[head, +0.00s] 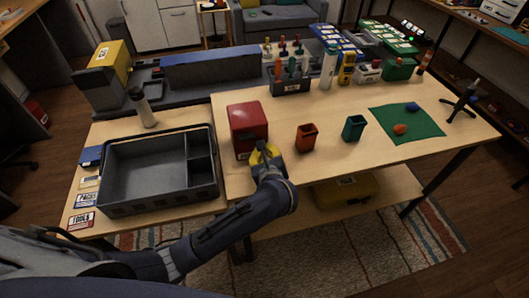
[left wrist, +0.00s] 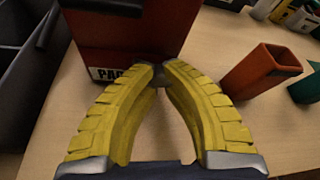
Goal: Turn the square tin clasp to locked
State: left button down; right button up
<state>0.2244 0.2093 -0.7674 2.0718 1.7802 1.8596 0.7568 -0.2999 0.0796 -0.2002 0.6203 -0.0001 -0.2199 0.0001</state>
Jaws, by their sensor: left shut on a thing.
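The square tin is a red box (head: 248,122) with a dark handle on top, near the front left of the wooden table. In the left wrist view the red tin (left wrist: 120,42) shows a white label, partly hidden by a yellow finger. My left gripper (head: 262,152) is at the tin's front face. Its yellow fingertips (left wrist: 160,72) close on a small dark grey piece, the clasp (left wrist: 160,78), at the front of the tin. The fingers hide much of the clasp, so I cannot tell which way it is turned. My right gripper is not in view.
An orange-red open bin (head: 307,138) and a teal bin (head: 353,128) stand right of the tin. A dark divided tray (head: 125,207) is at the left. A green mat (head: 425,128) lies at the right. Bare tabletop lies in front of the bins.

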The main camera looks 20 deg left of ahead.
pick_arm(q)
jog(key=shift+w+d+r+m+g+y, duration=0.1)
jog(key=shift+m+g+y, duration=0.45)
jog(key=shift+m, duration=0.5)
jog(key=shift+m+g+y, duration=0.35)
jog(key=shift+m+y, duration=0.4)
jog(key=shift+m, duration=0.3)
jog(key=c, duration=1.2)
grip_release()
jog(key=shift+c, duration=0.2)
